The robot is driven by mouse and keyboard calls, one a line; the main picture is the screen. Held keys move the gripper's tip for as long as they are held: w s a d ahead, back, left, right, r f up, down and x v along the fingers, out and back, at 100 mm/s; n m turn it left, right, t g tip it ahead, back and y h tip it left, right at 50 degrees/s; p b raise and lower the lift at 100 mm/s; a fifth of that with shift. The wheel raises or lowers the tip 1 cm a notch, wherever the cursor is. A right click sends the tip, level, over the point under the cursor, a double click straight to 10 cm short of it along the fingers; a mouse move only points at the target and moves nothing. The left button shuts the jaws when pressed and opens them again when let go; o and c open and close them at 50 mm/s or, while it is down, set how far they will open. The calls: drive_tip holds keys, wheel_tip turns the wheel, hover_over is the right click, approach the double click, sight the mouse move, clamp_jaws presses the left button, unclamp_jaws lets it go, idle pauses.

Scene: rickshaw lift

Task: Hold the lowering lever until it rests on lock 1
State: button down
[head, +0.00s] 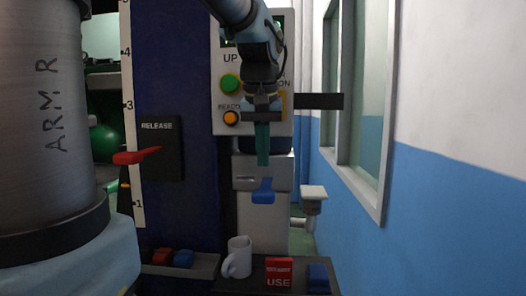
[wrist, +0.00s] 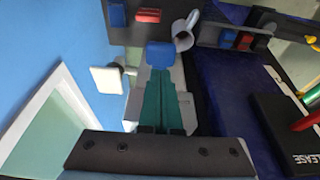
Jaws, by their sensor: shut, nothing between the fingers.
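A blue lever (head: 263,191) sticks out from a grey housing (head: 245,172) at the middle of the head view; it also shows in the wrist view (wrist: 160,54). My gripper (head: 263,160) points down just above the blue lever, its teal fingers together and empty. In the wrist view my fingertips (wrist: 160,73) end right at the lever's edge; I cannot tell whether they touch it. A red lever (head: 137,156) sits on a black panel marked RELEASE (head: 165,150). A white scale (head: 127,105) shows 1, 3 and 4. Nothing labelled lock 1 is readable.
A control box (head: 222,115) with a green button (head: 230,84) and an orange button (head: 231,118) stands behind my wrist. A white mug (head: 238,258), a red box (head: 279,271) and a blue block (head: 318,278) sit on a low dark shelf. A wall with a window (head: 365,110) bounds the right.

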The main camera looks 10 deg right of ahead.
sight(263, 196)
drive_tip(key=x, duration=0.6)
drive_tip(key=shift+w+f+p, duration=0.1)
drive_tip(key=shift+f+p, duration=0.2)
drive_tip(key=shift+f, duration=0.05)
drive_tip(key=f+b, duration=0.1)
drive_tip(key=f, duration=0.1)
drive_tip(key=f+b, duration=0.1)
drive_tip(key=f, duration=0.1)
drive_tip(key=f+b, duration=0.2)
drive_tip(key=shift+s+f, duration=0.15)
drive_tip(key=shift+s, duration=0.2)
drive_tip(key=shift+r+p, duration=1)
drive_tip(key=shift+r, duration=0.1)
drive_tip(key=v, duration=1)
drive_tip(key=shift+r+b, duration=0.35)
